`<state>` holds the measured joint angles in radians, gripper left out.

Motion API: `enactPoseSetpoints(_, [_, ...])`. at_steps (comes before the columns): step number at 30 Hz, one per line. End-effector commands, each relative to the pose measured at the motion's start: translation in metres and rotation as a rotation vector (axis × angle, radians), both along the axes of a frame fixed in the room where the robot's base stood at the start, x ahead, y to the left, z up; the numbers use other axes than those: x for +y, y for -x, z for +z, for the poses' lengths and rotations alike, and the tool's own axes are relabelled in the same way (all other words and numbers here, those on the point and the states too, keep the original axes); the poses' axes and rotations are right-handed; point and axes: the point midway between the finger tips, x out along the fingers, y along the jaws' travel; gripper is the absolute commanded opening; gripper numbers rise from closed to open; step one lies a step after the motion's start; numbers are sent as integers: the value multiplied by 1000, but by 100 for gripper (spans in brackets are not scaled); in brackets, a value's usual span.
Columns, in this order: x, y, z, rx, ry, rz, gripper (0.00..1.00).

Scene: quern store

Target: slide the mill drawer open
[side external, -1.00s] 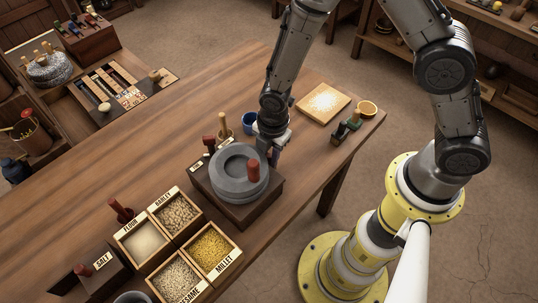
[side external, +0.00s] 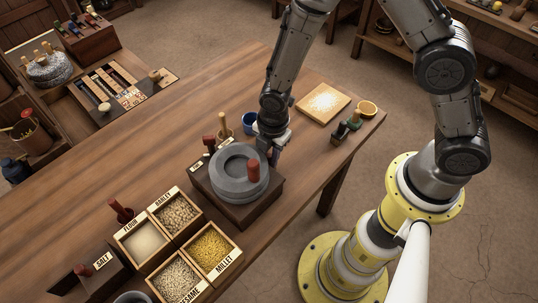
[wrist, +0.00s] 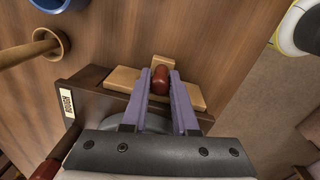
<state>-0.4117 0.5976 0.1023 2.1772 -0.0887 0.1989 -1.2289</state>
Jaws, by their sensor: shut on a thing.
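The mill has a round grey stone (side external: 225,187) with a red upright handle (side external: 253,171), on a dark wooden base (side external: 245,213); the base also shows in the wrist view (wrist: 92,84). A pale wooden drawer front (wrist: 122,81) with a red knob (wrist: 160,80) shows at the base's side in the wrist view. My gripper (wrist: 160,82) is shut on the red knob, one purple finger on each side. In the side view my gripper (side external: 272,152) is low behind the stone, which hides the drawer and knob. I cannot tell how far the drawer stands out.
A blue cup (side external: 249,123) stands close behind my gripper. Boxes of grain (side external: 210,250) are in front.

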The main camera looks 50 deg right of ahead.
Motion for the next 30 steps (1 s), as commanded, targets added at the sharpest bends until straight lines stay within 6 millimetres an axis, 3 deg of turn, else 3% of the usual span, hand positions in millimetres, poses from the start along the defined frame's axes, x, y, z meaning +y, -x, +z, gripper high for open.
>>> enactPoseSetpoints(9, [-4,0,1,-1,0,-2,0])
enactPoseSetpoints(21, [-80,-1,1,-3,-1,-7,0])
enactPoseSetpoints(30, [-92,-1,1,-3,0,1,0])
